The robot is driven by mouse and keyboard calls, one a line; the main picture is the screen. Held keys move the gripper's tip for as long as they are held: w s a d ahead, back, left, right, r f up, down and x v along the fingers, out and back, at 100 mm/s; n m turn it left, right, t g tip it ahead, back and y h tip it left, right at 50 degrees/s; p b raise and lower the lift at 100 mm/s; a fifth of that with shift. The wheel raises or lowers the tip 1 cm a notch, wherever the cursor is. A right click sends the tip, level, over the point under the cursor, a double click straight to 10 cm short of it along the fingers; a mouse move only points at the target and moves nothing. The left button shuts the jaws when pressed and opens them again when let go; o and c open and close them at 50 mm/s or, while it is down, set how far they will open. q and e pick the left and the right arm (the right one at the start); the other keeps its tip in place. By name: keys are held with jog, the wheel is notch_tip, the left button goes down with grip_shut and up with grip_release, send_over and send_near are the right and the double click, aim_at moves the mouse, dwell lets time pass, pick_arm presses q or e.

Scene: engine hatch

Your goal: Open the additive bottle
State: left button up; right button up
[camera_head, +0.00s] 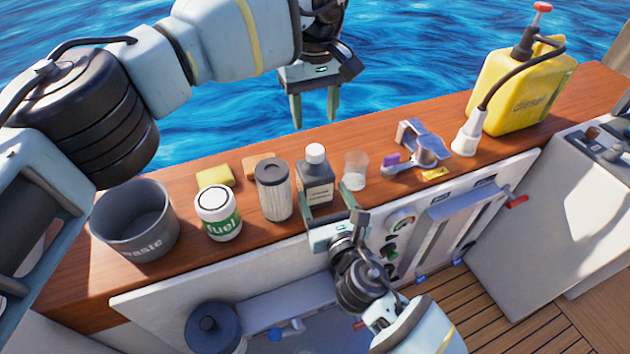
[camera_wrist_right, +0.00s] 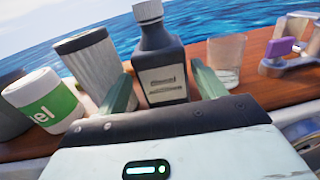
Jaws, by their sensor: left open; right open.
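The additive bottle is a dark grey bottle (camera_head: 316,184) with a white cap (camera_head: 316,153), upright on the wooden ledge. It also shows in the right wrist view (camera_wrist_right: 164,62), with its cap (camera_wrist_right: 148,10) cut by the top edge. My right gripper (camera_head: 326,206) is open at the front of the bottle, low down. In the right wrist view its fingers (camera_wrist_right: 165,92) stand to either side of the bottle's lower body; I cannot tell whether they touch it. My left gripper (camera_head: 315,114) is open and empty, pointing down above and behind the bottle, apart from the cap.
A filter cylinder (camera_head: 273,190) stands close left of the bottle and a clear cup (camera_head: 355,170) close right. A fuel can (camera_head: 218,213), waste bin (camera_head: 135,220), sponge (camera_head: 214,176), purple-handled metal tool (camera_head: 420,148) and yellow diesel canister (camera_head: 515,90) also stand on the ledge (camera_head: 80,280).

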aim_at(320, 187)
jog(key=shift+x, duration=3.3)
jog(key=shift+c, duration=0.4)
jog(key=c, duration=0.7)
jog(key=o, duration=1.2)
pick_arm(q)
jog(key=shift+r, duration=0.25)
pick_arm(e)
jog(key=shift+s+d, duration=0.2)
jog(key=shift+s, duration=0.4)
jog(key=p+v, duration=0.1)
jog(key=v, duration=0.5)
pick_arm(q)
jog(key=shift+r, duration=0.95)
pick_arm(e)
jog(key=shift+s+d, duration=0.1)
jog(key=shift+s, duration=0.25)
jog(key=shift+c, duration=0.3)
